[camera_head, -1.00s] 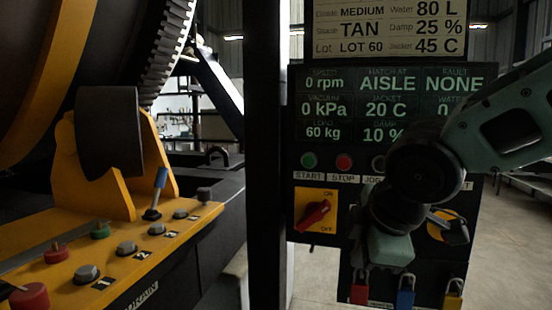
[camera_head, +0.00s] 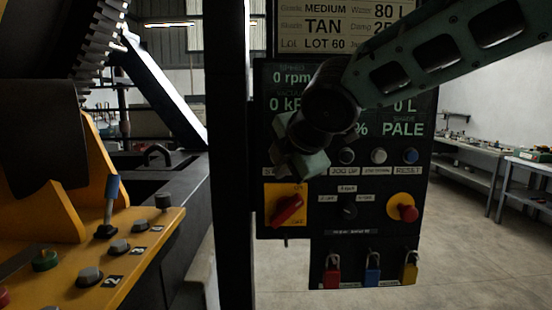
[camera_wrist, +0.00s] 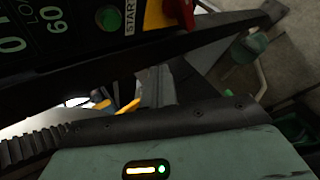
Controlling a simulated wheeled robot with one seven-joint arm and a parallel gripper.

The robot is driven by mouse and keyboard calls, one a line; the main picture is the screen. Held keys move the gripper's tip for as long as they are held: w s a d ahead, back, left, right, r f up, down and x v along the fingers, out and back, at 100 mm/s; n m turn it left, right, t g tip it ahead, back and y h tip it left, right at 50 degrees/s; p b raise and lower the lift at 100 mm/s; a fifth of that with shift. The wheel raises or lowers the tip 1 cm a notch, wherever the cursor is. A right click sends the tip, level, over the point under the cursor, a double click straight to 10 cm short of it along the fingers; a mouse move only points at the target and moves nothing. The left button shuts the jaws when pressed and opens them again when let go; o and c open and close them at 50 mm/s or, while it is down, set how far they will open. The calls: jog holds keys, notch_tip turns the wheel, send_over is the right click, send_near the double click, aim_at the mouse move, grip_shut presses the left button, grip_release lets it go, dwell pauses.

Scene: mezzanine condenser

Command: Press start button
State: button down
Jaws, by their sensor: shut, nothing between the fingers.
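The green start button (camera_wrist: 108,18) shows on the dark control panel at the top of the wrist view, beside its START label (camera_wrist: 130,16). In the head view my arm and gripper cover the start and stop buttons, and only the first letters of the START label (camera_head: 268,171) show. My gripper (camera_head: 303,165) is in front of the panel (camera_head: 345,270) at the button row, shut and empty. Its fingertips are hard to make out, and I cannot tell whether it touches the panel.
Below the button row are a red rotary switch (camera_head: 288,209) on a yellow plate, a black selector knob (camera_head: 348,209) and a red emergency stop (camera_head: 408,213). Padlocks (camera_head: 372,267) hang at the bottom. A dark post (camera_head: 229,200) and yellow machine console (camera_head: 110,270) stand left.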

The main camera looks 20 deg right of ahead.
jog(key=w+d+p, duration=0.2)
jog(key=w+p, duration=0.4)
jog(key=w, duration=0.2)
jog(key=shift+w+d+p, duration=0.2)
jog(key=shift+d+p, duration=0.15)
jog(key=shift+d, duration=0.05)
jog(key=shift+w, duration=0.1)
dwell(1.7)
jog(key=shift+w+d+p, duration=0.15)
jog(key=shift+w+p, duration=0.15)
jog(key=shift+p, duration=0.05)
jog(key=shift+w+d+p, duration=0.15)
jog(key=shift+w+p, duration=0.25)
jog(key=shift+p, duration=0.05)
dwell(0.5)
jog(key=shift+s+f, duration=0.1)
jog(key=shift+s, duration=0.05)
dwell(0.3)
jog(key=shift+s+a+b, duration=0.3)
jog(key=shift+s+b, duration=0.4)
jog(key=shift+b, duration=0.2)
jog(key=shift+s, duration=0.1)
